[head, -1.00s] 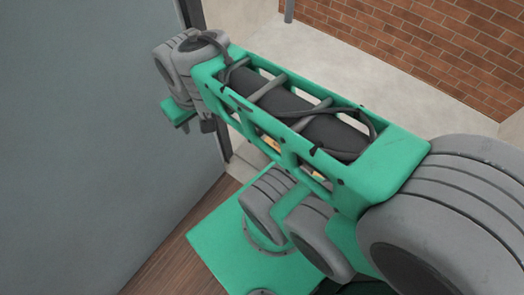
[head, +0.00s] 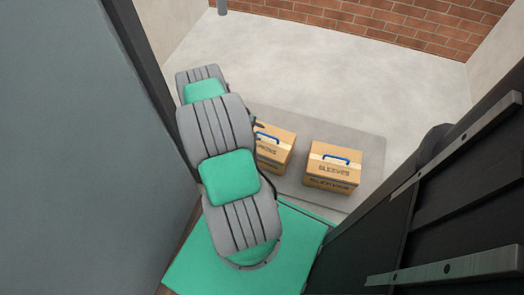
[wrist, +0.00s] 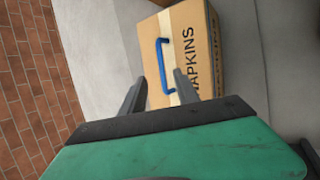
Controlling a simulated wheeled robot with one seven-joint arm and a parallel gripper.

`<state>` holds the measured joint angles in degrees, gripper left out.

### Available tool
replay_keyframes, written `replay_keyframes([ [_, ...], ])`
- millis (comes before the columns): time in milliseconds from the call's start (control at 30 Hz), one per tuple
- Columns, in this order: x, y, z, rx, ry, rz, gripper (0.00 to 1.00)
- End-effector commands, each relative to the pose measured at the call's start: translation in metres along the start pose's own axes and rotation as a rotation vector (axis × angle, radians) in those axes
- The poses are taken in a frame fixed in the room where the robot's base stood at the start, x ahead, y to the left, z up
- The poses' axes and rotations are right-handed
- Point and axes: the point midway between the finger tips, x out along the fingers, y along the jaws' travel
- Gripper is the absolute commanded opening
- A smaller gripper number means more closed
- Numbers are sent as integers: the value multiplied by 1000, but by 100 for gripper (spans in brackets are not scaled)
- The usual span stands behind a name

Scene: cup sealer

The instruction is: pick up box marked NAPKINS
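The NAPKINS box (wrist: 207,50) is a brown carton with a pale tape strip and a blue handle (wrist: 162,65) on top. It is ahead of my gripper (wrist: 158,85) in the wrist view. The two grey fingers are apart, pointing toward the box near the handle, with nothing held between them. Whether a finger touches the box I cannot tell. In the head view the box (head: 276,150) stands on a grey mat, its left part hidden behind my arm.
A second carton marked SLEEVES (head: 333,168), with a blue handle, stands to the right on the grey mat (head: 368,150). A dark door (head: 440,200) is at the right and a grey wall panel (head: 70,150) at the left. Pale floor beyond the mat is clear.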

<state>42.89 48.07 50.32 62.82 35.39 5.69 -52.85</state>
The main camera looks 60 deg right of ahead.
Motion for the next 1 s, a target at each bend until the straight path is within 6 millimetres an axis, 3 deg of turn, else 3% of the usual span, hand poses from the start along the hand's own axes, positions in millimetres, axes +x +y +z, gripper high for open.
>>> replay_keyframes([
  [400, 65, -5, -4, 4, 3, -1, 37],
  [667, 68, -2, -4, 3, 3, -1, 37],
  [1000, 68, -3, -4, 3, 3, -2, 10],
])
